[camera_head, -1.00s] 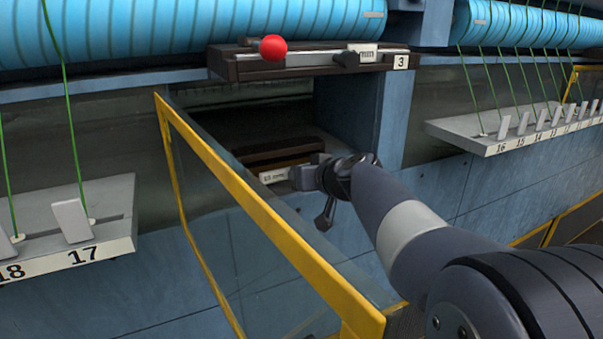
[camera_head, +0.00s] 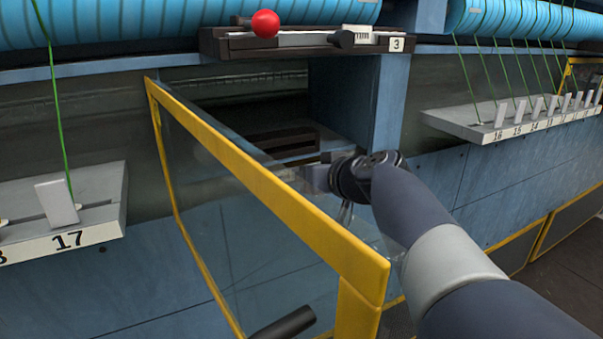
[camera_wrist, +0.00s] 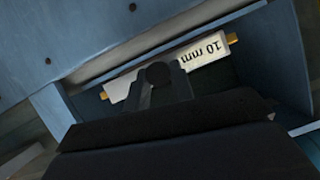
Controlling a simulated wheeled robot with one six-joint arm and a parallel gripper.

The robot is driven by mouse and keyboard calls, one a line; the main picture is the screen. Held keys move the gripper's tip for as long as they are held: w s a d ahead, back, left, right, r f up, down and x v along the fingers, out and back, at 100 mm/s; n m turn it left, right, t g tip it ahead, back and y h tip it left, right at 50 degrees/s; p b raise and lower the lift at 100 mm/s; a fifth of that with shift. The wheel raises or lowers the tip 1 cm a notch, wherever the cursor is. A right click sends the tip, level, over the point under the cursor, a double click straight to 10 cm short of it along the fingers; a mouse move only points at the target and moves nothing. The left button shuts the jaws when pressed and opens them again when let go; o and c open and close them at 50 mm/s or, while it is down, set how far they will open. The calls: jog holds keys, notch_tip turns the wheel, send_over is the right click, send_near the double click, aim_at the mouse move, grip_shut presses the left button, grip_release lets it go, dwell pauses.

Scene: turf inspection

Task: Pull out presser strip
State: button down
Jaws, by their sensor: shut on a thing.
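The presser strip, a pale bar marked "10 mm" (camera_wrist: 205,55) with brass-coloured ends, lies across the wrist view. My gripper (camera_wrist: 158,85) is shut on a dark round knob at the middle of this strip. In the head view my gripper (camera_head: 312,178) is at the mouth of a dark recess, just right of the yellow-framed clear door. The held strip is mostly hidden there by the door and the gripper.
The open yellow-framed door (camera_head: 270,198) stands close left of my arm. A dark bar (camera_head: 283,136) lies inside the recess. Above it is a ledge marked 3 (camera_head: 396,45) with a red ball (camera_head: 265,24). Numbered shelves (camera_head: 65,242) flank the recess, with green cords.

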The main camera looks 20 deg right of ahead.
jog(key=shift+s+d+b, duration=0.15)
jog(key=shift+s+b, duration=0.15)
jog(key=shift+s, duration=0.45)
jog(key=shift+s+d+b, duration=0.15)
jog(key=shift+s+b, duration=0.15)
jog(key=shift+s, duration=0.45)
jog(key=shift+w+a+r+p, duration=0.15)
jog(key=shift+w+p, duration=0.4)
jog(key=shift+w, duration=0.55)
jog(key=shift+w+a+f+p, duration=0.1)
jog(key=shift+w+a+p, duration=0.35)
jog(key=shift+w, duration=0.7)
jog(key=shift+w+a+r+p, duration=0.1)
jog(key=shift+w+p, duration=0.55)
jog(key=shift+w, duration=0.45)
jog(key=shift+s+d, duration=0.1)
jog(key=shift+s, duration=0.05)
